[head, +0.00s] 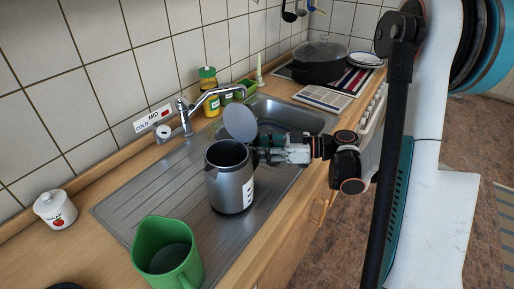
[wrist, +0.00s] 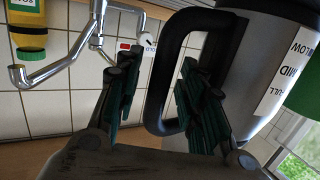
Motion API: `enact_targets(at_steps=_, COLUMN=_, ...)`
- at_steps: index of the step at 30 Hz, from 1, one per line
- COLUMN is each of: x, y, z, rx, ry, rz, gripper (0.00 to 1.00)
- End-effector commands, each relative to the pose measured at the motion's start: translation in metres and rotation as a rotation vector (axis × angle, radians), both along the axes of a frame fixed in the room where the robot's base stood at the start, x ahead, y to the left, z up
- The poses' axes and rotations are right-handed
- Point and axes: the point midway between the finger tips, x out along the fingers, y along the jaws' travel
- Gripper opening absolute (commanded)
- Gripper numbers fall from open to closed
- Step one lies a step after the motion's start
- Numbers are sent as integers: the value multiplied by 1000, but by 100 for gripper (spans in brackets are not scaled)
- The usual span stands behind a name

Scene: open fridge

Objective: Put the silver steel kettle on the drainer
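The silver steel kettle (head: 230,186) stands upright with its base over the grooved drainer (head: 150,188) beside the sink; it appears to rest there. Its lid (head: 239,123) is open and raised. My gripper (head: 262,151) is at the kettle's handle side, on the right. In the wrist view, the black handle (wrist: 158,90) lies between my two spread fingers (wrist: 160,100), with one finger inside the handle loop. A gap shows between the left finger and the handle. The kettle body (wrist: 255,75) is close to the right finger.
A green mug (head: 167,255) stands close in front of the kettle. The tap (head: 190,115) and sink basin (head: 290,115) are behind it. A sugar jar (head: 55,209) is at the left. A black pot (head: 321,63) is farther back.

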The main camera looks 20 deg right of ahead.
Motion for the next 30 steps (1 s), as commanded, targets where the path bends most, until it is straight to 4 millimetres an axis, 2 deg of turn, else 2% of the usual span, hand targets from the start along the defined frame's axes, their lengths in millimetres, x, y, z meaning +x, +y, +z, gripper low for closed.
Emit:
enact_targets(at_steps=7, x=0, y=-1, z=5, rx=0, ry=0, rz=0, gripper=36)
enact_targets(at_steps=11, x=-9, y=-19, z=7, rx=0, ry=0, rz=-4, gripper=36)
enact_targets(at_steps=21, x=-42, y=-79, z=17, rx=0, ry=0, rz=-4, gripper=36)
enact_targets(at_steps=24, x=-49, y=-92, z=18, rx=0, ry=1, rz=-3, gripper=36)
enact_targets(at_steps=30, x=-56, y=-104, z=19, rx=0, ry=0, rz=-1, gripper=36)
